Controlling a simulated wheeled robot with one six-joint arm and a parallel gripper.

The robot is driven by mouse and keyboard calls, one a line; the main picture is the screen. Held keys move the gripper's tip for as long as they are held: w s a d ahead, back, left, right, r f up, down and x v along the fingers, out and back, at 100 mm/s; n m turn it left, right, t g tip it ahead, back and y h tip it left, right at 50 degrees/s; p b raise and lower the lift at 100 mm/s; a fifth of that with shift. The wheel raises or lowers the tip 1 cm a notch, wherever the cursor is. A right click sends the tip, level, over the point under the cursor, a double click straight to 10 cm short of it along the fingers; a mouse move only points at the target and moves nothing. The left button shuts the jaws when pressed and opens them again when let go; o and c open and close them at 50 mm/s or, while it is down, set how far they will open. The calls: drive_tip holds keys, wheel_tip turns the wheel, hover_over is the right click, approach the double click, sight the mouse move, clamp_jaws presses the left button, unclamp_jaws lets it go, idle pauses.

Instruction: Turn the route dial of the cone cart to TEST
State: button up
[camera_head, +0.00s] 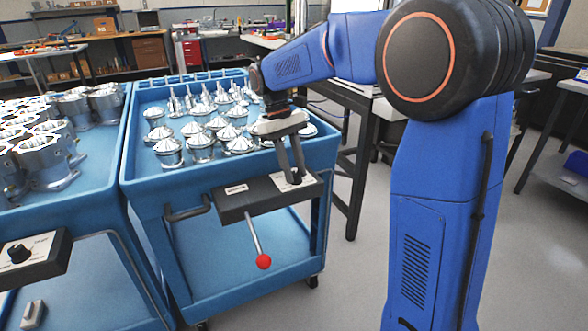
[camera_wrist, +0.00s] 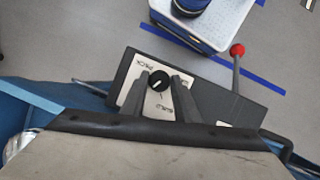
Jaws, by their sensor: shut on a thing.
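The cone cart (camera_head: 155,200) is a blue cart bearing several shiny metal cones (camera_head: 200,146). A dark control box (camera_head: 250,200) is fixed to its front edge, and it also shows in the wrist view (camera_wrist: 220,100). The route dial (camera_wrist: 159,80) is a round black knob with a white mark, on a pale label plate. My gripper (camera_head: 293,178) reaches down to the dial. In the wrist view my gripper (camera_wrist: 160,84) has one finger on each side of the knob, shut on it.
A lever with a red ball (camera_head: 263,261) sticks out below the box. A second blue cart (camera_head: 100,225) with metal housings (camera_head: 45,155) stands close at left, with its own dial box (camera_head: 30,258).

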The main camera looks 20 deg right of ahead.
drive_tip(key=o, duration=1)
drive_tip(key=shift+r, duration=0.1)
drive_tip(key=v, duration=1.7)
drive_tip(key=shift+w, duration=0.15)
drive_tip(key=s+d+f+m+t+y, duration=0.1)
drive_tip(key=s+d+f+t, duration=0.2)
drive_tip(key=s, duration=0.6)
drive_tip(key=s+d+f+m+t, duration=0.1)
drive_tip(key=s+d+f, duration=0.25)
drive_tip(key=s, duration=0.55)
drive_tip(key=s+d+f+m+t, duration=0.1)
drive_tip(key=s+f, duration=0.3)
drive_tip(key=s, duration=0.1)
drive_tip(key=s+d+f+m+t, duration=0.1)
drive_tip(key=s+f+t, duration=0.1)
drive_tip(key=s+f, duration=0.3)
drive_tip(key=s+d+f+t, duration=0.1)
drive_tip(key=s+f, duration=0.4)
drive_tip(key=shift+s+d+m+t+y, duration=0.25)
drive_tip(key=shift+s+m+t+y, duration=0.1)
drive_tip(key=shift+m+t+y, duration=0.05)
